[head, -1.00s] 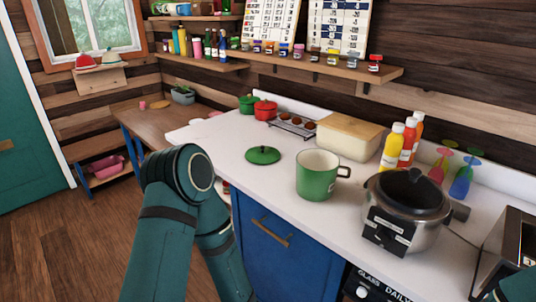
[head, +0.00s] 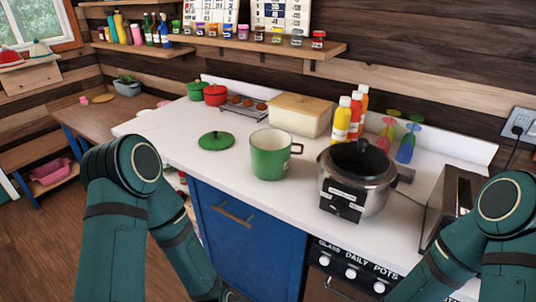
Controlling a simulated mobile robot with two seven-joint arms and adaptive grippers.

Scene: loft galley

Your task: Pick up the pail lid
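A round green lid (head: 216,141) with a small knob lies flat on the white counter. The green pail (head: 271,155), with a dark handle and pale inside, stands open to the right of the lid, apart from it. My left arm comes in at the lower left, in front of the counter, and its gripper is below the picture or hidden. My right arm comes in at the lower right near the toaster, and its gripper is also out of sight. Neither arm touches the lid.
A slow cooker (head: 355,182) stands right of the pail, with a toaster (head: 447,204) beyond. Bottles (head: 343,118), a wooden-topped box (head: 300,115), a rack (head: 247,107) and small red (head: 215,94) and green pots line the back. The counter (head: 160,127) left of the lid is clear.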

